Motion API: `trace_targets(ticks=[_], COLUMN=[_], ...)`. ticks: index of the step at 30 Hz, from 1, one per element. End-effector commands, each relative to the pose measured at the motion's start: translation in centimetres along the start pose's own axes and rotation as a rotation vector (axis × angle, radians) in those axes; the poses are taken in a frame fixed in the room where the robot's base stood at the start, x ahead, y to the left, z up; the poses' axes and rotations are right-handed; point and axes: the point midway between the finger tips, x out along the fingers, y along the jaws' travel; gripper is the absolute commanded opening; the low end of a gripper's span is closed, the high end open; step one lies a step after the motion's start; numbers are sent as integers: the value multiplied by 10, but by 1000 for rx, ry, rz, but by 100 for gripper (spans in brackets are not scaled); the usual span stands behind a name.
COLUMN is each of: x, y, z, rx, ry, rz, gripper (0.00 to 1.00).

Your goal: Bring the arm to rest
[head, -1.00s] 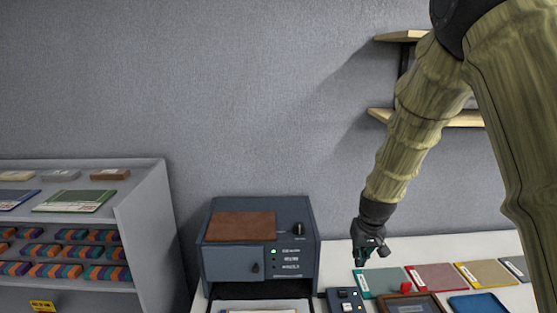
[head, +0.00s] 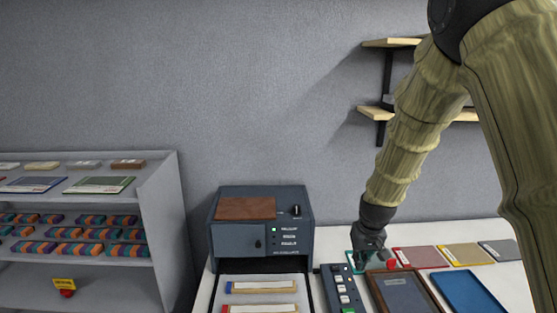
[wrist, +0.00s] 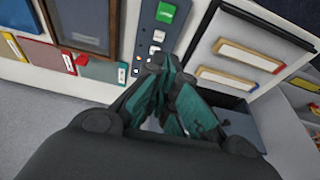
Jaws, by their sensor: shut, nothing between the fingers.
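My gripper (head: 362,266) hangs at the end of my arm over the table, its fingers pointing down. My arm comes down from the upper right. Whether the fingertips touch anything is hard to tell.
A blue-grey machine (head: 262,240) stands left of the gripper, with a light tray (head: 262,304) holding two wood-edged pieces before it. A dark framed board (head: 403,293), a blue tray (head: 468,292) and coloured mats lie right. Shelves (head: 392,42) hang behind my arm.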

Motion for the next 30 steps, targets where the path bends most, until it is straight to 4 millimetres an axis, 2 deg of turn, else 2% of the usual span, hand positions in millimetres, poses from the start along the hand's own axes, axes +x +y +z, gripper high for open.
trace_targets(ticks=[1,8,14,16,20,23,29,30], x=[10,47,89,108,155,192,255,265], y=[1,2,5,6,7,7,6,5], z=[7,34,71,89,138,184,281,303], rx=[1,5,12,13,18,19,26,26], ry=[-7,-26,-49,-61,-90,-114,-160,-171], rz=[2,13,25,31,41,49,55,55], gripper=[0,0,0,0,0,0,0,0])
